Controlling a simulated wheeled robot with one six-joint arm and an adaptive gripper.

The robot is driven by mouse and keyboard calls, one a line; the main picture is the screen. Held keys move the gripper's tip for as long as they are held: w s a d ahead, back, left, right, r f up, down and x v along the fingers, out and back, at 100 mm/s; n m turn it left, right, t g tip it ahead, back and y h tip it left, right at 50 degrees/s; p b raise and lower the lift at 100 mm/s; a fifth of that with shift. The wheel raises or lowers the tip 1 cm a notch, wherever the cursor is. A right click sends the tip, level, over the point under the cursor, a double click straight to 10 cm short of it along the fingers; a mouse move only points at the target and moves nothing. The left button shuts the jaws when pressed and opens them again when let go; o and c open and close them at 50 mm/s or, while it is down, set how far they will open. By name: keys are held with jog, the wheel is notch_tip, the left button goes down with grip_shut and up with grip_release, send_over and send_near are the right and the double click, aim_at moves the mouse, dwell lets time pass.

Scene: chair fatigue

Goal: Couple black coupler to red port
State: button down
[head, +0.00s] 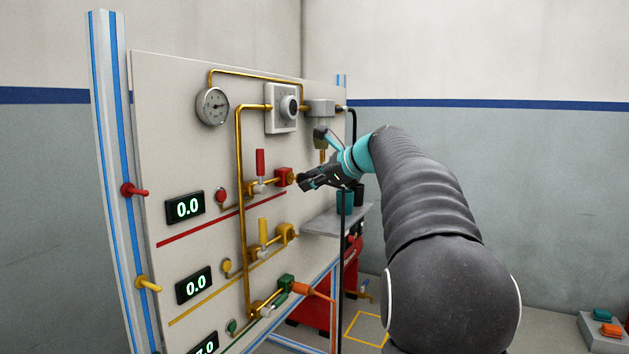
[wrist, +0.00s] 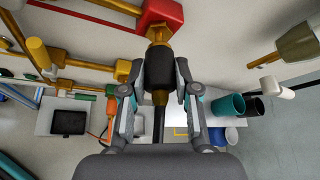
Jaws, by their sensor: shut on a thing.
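My gripper (head: 306,182) is at the panel in front of the red port (head: 286,176). In the wrist view my gripper (wrist: 156,72) is shut on the black coupler (wrist: 157,64), with one finger on each side. The coupler's front end meets the brass nozzle (wrist: 158,34) of the red port (wrist: 165,12) and looks in line with it. I cannot tell how far the nozzle sits inside the coupler. A dark hose (wrist: 159,126) trails from the coupler's back end. In the head view my fingers mostly hide the coupler.
A red-handled valve (head: 260,163) stands left of the port. Below are a yellow port (head: 287,232) and a green port (head: 286,283) with an orange coupler (head: 312,292) on it. A grey shelf (head: 322,222) with cups lies below my gripper.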

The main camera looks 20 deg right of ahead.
jog(key=shift+w+a, duration=0.45)
jog(key=shift+w, duration=0.1)
jog(key=c, duration=0.8)
grip_release()
jog(key=shift+o, duration=0.2)
jog(key=v, duration=1.2)
